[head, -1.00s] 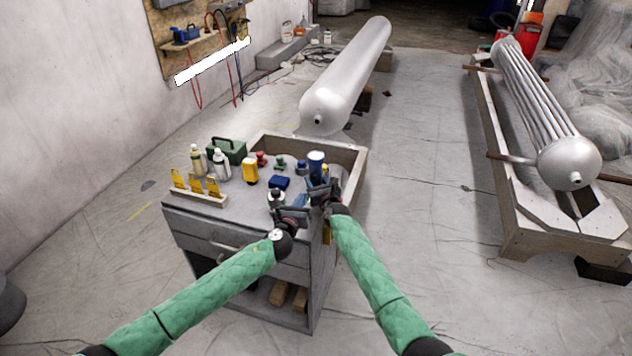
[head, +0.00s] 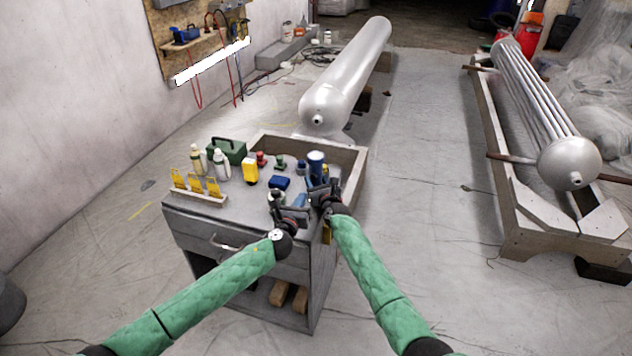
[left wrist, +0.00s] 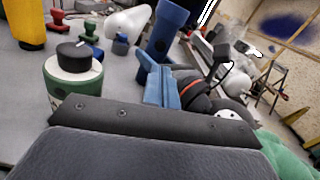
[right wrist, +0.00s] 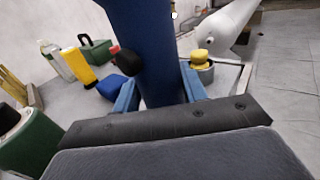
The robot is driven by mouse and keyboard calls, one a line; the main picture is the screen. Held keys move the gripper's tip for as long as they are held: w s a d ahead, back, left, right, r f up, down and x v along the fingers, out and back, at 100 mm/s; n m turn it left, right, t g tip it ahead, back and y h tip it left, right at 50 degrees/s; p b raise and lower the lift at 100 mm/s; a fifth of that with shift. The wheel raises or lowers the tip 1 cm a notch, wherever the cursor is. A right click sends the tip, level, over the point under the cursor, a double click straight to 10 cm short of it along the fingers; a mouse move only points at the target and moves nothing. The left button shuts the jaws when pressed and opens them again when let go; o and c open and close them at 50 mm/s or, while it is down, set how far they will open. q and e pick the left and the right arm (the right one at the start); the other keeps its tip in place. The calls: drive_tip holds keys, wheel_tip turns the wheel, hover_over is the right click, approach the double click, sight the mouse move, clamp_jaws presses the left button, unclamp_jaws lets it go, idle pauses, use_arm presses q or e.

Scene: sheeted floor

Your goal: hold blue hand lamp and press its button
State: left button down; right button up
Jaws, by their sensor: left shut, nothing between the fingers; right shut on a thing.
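The blue hand lamp (head: 316,160) stands upright near the right side of the cabinet top. My right gripper (head: 319,183) is shut on its lower part; the right wrist view shows the dark blue body (right wrist: 148,45) between the two blue fingers. A dark round knob (right wrist: 127,63) shows at the lamp's left edge; I cannot tell if it is the button. My left gripper (head: 302,200) is shut and empty, in front of the lamp and apart from it. Its closed fingers (left wrist: 162,88) show below the lamp (left wrist: 168,30) in the left wrist view.
A blue box (head: 280,182), yellow bottle (head: 250,171), green case (head: 226,151) and a yellow-topped grey item (right wrist: 201,66) stand around.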

idle(0.6)
use_arm(q)
drive_tip(key=w+r+h, duration=0.1)
drive_tip(key=w+r, duration=0.3)
drive_tip(key=r, duration=0.8)
drive_tip(key=w+r+h, duration=0.1)
drive_tip(key=w+r, duration=0.3)
drive_tip(key=r, duration=0.8)
drive_tip(key=s+f+m+g+y, duration=0.1)
drive_tip(key=s+f+g+y, duration=0.1)
drive_tip(key=s+f+g, duration=0.2)
drive_tip(key=s+f+g+y, duration=0.2)
drive_tip(key=s+f+g, duration=0.2)
drive_tip(key=f, duration=0.7)
drive_tip(key=shift+s+a+m+g+y, duration=0.3)
drive_tip(key=shift+s+m+y, duration=0.1)
drive_tip(key=shift+s, duration=0.6)
drive_tip(key=shift+f, duration=0.1)
drive_tip(key=shift+w, duration=0.1)
